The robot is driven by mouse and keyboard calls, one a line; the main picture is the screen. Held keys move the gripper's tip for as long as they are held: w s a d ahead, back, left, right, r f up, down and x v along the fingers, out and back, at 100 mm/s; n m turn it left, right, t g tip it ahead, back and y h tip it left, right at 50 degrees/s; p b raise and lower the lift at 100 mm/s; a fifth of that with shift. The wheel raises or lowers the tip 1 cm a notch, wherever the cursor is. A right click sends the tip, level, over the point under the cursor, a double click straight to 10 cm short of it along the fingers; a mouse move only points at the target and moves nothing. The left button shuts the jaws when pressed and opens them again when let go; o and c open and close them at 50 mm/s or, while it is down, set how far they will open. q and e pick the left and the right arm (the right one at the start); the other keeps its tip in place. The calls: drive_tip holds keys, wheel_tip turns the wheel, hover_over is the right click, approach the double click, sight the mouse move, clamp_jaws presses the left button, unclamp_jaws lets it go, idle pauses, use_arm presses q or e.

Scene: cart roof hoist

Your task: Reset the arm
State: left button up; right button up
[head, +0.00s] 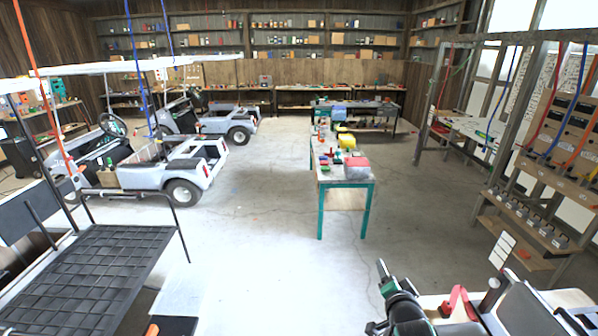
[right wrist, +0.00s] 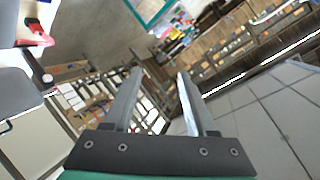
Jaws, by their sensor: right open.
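My right arm comes in at the bottom of the head view, with its dark and green gripper (head: 384,272) pointing up and left over the floor. In the right wrist view the two fingers of the right gripper (right wrist: 160,76) stand apart with nothing between them. The right gripper touches nothing that I can see. My left gripper is in neither view.
A green-legged workbench (head: 345,181) with tools stands ahead on open concrete floor (head: 280,265). White carts (head: 180,170) with roofs are at left, and a black rack (head: 90,265) is front left. A control panel (head: 570,130) with hoses stands right. A red-handled item (head: 457,301) lies beside my right arm.

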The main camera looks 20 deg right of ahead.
drive_tip(key=a+r+n+t+y, duration=0.1)
drive_tip(key=a+r+n+t, duration=0.15)
drive_tip(key=a+r, duration=0.45)
drive_tip(key=a+r+n+t+y, duration=0.1)
drive_tip(key=a+r+t, duration=0.15)
drive_tip(key=r, duration=0.95)
drive_tip(key=a+r+n+t+y, duration=0.1)
drive_tip(key=a+r+t, duration=0.3)
drive_tip(key=r, duration=0.5)
drive_tip(key=s+a+r+n+t+y, duration=0.3)
drive_tip(key=s+r+n, duration=0.3)
drive_tip(key=s+r, duration=0.3)
drive_tip(key=s+a+r+n+t+y, duration=0.3)
drive_tip(key=s+a+r+n, duration=0.2)
drive_tip(key=s+r, duration=0.3)
wheel_tip(320, 180, up, 2)
drive_tip(key=shift+s+n+t, duration=0.35)
drive_tip(key=shift+t, duration=0.05)
